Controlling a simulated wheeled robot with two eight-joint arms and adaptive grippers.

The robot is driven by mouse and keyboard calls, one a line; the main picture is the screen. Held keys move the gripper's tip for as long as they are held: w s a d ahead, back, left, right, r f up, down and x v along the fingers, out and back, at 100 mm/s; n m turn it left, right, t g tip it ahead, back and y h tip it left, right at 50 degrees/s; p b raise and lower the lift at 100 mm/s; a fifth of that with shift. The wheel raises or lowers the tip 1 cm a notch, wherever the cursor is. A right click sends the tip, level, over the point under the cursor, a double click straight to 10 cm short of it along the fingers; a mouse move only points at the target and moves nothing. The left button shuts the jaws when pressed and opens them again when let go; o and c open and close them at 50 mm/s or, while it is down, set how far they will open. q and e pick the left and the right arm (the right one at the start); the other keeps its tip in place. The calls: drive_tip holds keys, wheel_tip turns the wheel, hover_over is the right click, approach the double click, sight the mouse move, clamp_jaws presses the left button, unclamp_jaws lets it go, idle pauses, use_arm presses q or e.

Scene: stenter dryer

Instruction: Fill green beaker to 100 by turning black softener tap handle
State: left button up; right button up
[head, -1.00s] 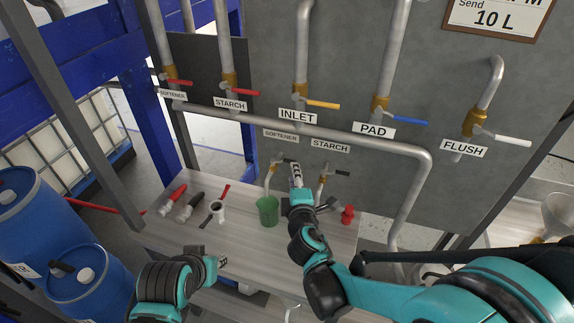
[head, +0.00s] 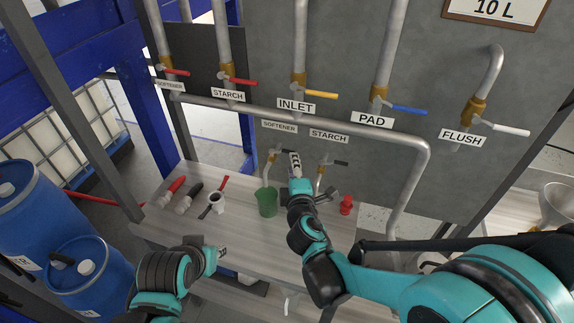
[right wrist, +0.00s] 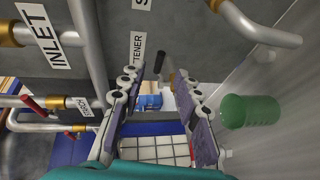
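The green beaker (head: 267,203) stands upright on the bench below the small softener tap (head: 271,160). It also shows in the right wrist view (right wrist: 250,111). I cannot read its level. My right gripper (head: 294,158) is at the softener tap, just right of the spout, and hides most of the handle in the head view. In the right wrist view (right wrist: 163,78) its fingers are apart, with the black handle (right wrist: 159,63) showing between the tips. I cannot tell if they touch it. My left gripper (head: 222,252) is low over the bench's front, its fingers too small to judge.
The starch tap (head: 322,177) is close right of my right gripper. A red object (head: 346,205) stands at the bench's right. A white cup (head: 217,202) and red- and black-handled tools (head: 171,190) lie left of the beaker. Pipes run along the wall above.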

sight(291, 151)
drive_tip(key=shift+w+a+f+b, duration=0.1)
drive_tip(key=shift+w+f+b, duration=0.25)
drive_tip(key=shift+w, duration=0.95)
drive_tip(key=shift+w+a+f+b, duration=0.15)
drive_tip(key=shift+w+b, duration=0.3)
drive_tip(key=shift+w, duration=0.8)
drive_tip(key=shift+w+a+f+b, duration=0.1)
drive_tip(key=shift+w+f+b, duration=0.25)
drive_tip(key=shift+w, duration=0.95)
drive_tip(key=shift+r, duration=0.15)
clamp_jaws()
